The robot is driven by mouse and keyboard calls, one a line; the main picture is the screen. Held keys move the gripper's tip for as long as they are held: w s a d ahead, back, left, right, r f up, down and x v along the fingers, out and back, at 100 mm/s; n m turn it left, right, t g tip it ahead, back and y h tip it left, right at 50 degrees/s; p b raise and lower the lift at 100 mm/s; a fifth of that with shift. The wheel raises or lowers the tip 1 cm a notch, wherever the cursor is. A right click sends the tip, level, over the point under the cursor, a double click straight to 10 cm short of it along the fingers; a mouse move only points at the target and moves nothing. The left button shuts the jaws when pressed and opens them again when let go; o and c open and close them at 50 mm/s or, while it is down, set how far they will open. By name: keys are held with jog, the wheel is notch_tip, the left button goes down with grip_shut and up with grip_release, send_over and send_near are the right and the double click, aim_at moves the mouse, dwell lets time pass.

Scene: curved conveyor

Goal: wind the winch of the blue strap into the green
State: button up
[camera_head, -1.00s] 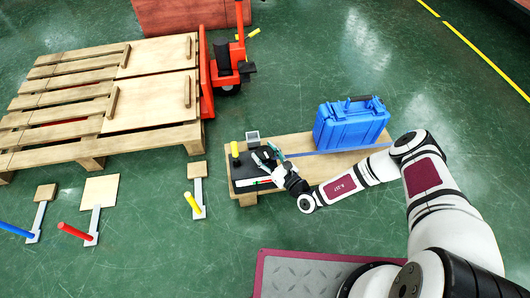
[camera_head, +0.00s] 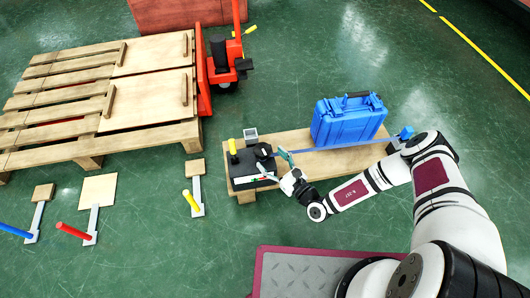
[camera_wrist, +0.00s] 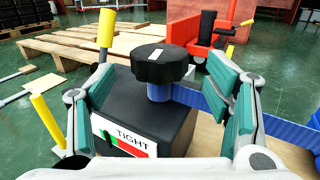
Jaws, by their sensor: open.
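The winch is a black box (camera_wrist: 150,112) with a black round knob (camera_wrist: 162,64) on a blue post. A white mark shows on the knob. The blue strap (camera_wrist: 205,100) leaves the post to the right. In the head view it runs past the front of a blue case (camera_head: 348,122) to a blue block (camera_head: 406,132). My gripper (camera_wrist: 165,78) is open, teal pads on either side of the knob with gaps, not gripping it.
A yellow handle (camera_wrist: 106,28) stands at the winch's left. The winch and case are on a low wooden bench (camera_head: 340,160). Pallets (camera_head: 95,95) and a red pallet truck (camera_head: 222,65) are behind left. Levers with blue, red and yellow (camera_head: 191,203) handles stand on the floor.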

jog(key=v, duration=0.7)
jog(key=shift+r, duration=0.1)
